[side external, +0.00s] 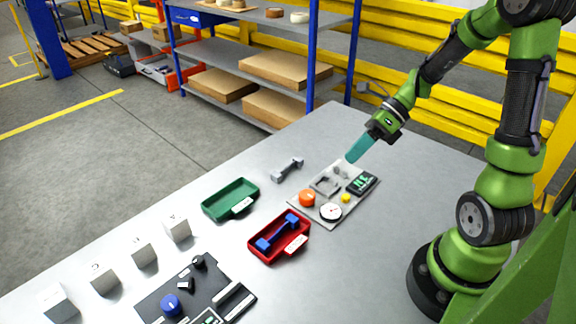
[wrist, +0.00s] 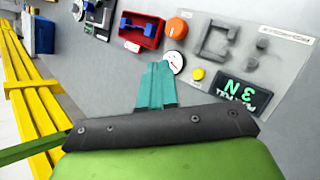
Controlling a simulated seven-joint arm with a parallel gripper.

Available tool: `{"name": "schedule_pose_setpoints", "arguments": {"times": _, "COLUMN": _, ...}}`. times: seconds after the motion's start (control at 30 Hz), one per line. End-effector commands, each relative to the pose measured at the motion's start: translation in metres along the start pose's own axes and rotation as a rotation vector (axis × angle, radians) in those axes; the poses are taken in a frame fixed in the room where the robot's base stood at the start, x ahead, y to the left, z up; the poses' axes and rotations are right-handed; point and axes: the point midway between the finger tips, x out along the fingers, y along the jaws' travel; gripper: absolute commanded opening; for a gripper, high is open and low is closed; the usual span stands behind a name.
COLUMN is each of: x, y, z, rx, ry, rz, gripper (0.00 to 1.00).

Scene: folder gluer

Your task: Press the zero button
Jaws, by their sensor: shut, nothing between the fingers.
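A light grey panel (side external: 319,222) lies on the table, and it also shows in the wrist view (wrist: 288,72). It carries a small round yellow button (side external: 346,198), also in the wrist view (wrist: 198,74), between a white dial (side external: 330,212) and a dark display (side external: 363,184) with green characters. I cannot read any zero label on the button. An orange knob (side external: 307,197) sits at the panel's left corner. My gripper (side external: 352,158) has teal fingers, shut and empty, above the panel's far side in the side view. In the wrist view its fingertips (wrist: 157,65) appear left of the dial, apart from the button.
Grey upright shapes (side external: 327,185) stand on the panel. A red tray (side external: 263,256) with a blue dumbbell, a green tray (side external: 215,211) and a grey dumbbell (side external: 288,169) lie nearby. A dark panel (side external: 155,297) and several grey blocks are at front left. The table right of the panel is clear.

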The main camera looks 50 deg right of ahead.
Motion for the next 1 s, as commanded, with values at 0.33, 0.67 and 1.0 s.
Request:
{"name": "schedule_pose_setpoints", "arguments": {"times": 0.33, "x": 0.000, "y": 0.001, "z": 0.000, "rx": 0.027, "ry": 0.002, "rz": 0.002, "gripper": 0.00}}
{"name": "schedule_pose_setpoints", "arguments": {"times": 0.67, "x": 0.015, "y": -0.009, "z": -0.011, "rx": 0.027, "ry": 0.003, "rz": 0.005, "gripper": 0.00}}
{"name": "schedule_pose_setpoints", "arguments": {"times": 1.0, "x": 0.048, "y": -0.032, "z": -0.036, "rx": 0.027, "ry": 0.003, "rz": 0.005, "gripper": 0.00}}
